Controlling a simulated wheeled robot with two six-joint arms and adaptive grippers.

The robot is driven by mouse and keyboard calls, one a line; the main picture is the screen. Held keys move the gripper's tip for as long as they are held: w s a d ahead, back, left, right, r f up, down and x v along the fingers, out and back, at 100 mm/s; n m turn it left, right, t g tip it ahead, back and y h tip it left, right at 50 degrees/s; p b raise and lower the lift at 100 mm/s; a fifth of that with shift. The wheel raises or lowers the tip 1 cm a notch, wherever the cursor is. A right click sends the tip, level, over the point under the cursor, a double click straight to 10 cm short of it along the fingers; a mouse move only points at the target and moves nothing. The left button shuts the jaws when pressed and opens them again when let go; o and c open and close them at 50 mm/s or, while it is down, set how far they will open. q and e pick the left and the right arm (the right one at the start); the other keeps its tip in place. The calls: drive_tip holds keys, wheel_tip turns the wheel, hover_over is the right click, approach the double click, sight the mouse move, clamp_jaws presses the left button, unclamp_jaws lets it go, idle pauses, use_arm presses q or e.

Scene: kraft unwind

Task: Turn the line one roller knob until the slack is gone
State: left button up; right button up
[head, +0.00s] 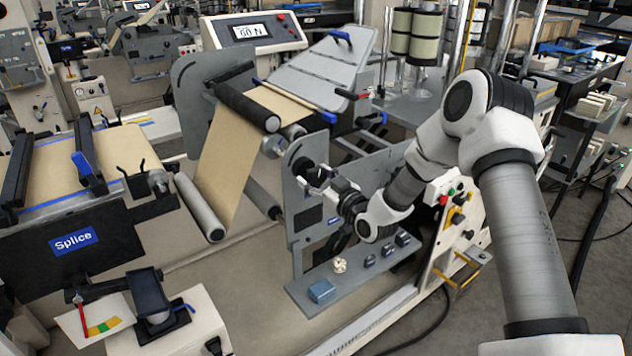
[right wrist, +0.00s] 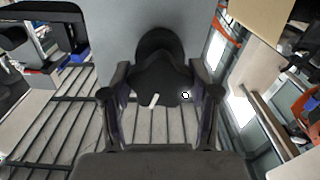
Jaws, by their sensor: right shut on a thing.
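The kraft web (head: 232,160) runs from the black upper roller (head: 246,106) down to a grey lower roller (head: 200,207) and looks fairly flat. My right gripper (head: 308,172) is at the grey side plate (head: 302,225), below the upper roller's end. In the right wrist view my right gripper (right wrist: 160,100) has its two fingers on either side of a dark round knob (right wrist: 158,68). It is shut on this knob, which stands out from the grey plate. My left gripper is not in view.
A display (head: 252,32) reading about 60 N stands behind the rollers. A control panel with buttons (head: 452,215) is right of the gripper. The splice table (head: 75,240) is at left.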

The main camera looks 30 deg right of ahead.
drive_tip(key=shift+m+b, duration=0.6)
drive_tip(key=shift+m, duration=0.6)
drive_tip(key=shift+r+m, duration=0.1)
drive_tip(key=shift+m, duration=0.4)
drive_tip(key=shift+m+b, duration=0.55)
drive_tip(key=shift+m, duration=0.95)
drive_tip(key=o, duration=1.2)
drive_tip(key=shift+c, duration=0.2)
drive_tip(key=s+p, duration=0.2)
drive_tip(key=s, duration=0.5)
drive_tip(key=shift+d+p, duration=0.3)
drive_tip(key=shift+p, duration=0.05)
